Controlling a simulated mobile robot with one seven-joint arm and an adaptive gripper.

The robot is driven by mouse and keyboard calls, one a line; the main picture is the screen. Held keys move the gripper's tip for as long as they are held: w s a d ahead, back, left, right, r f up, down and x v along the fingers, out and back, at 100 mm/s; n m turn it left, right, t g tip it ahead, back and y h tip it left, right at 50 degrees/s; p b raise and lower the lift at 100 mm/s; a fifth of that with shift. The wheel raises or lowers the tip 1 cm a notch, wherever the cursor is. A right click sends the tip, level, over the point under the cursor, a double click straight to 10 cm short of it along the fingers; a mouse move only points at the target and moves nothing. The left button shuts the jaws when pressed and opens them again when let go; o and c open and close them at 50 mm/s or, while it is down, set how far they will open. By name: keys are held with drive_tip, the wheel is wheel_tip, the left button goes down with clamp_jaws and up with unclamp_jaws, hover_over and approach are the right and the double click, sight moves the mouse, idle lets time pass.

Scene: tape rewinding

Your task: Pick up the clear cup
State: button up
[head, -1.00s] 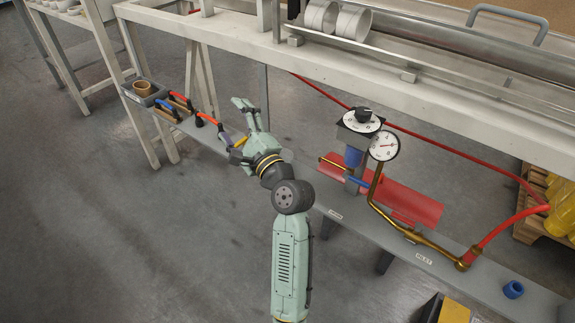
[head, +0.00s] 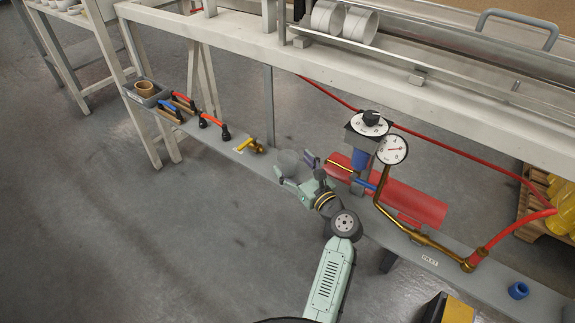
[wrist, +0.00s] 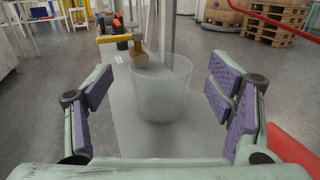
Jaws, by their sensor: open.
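The clear cup (wrist: 160,92) is a translucent, frosted cup that stands upright on the narrow grey shelf. In the wrist view it is centred between my open fingers, with a gap on each side. In the head view the cup (head: 289,163) shows just beyond my gripper (head: 297,172). My gripper (wrist: 165,105) is open and empty, with purple pads on both fingers. From these views I cannot tell how deep between the fingers the cup stands.
A brass valve piece (head: 250,145) lies on the shelf left of the cup. A red cylinder (head: 405,198), dials (head: 392,149) and brass pipe are close on the right. Tools with red and blue handles (head: 187,103) lie farther left. The bench (head: 230,38) overhangs behind.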

sight(287, 158)
drive_tip(key=shift+f+x, duration=0.15)
drive_tip(key=shift+x, duration=0.8)
drive_tip(key=shift+f+x, duration=0.15)
drive_tip(key=shift+x, duration=0.8)
drive_tip(key=shift+c, duration=0.5)
drive_tip(key=c, duration=1)
drive_tip(key=shift+r, duration=0.15)
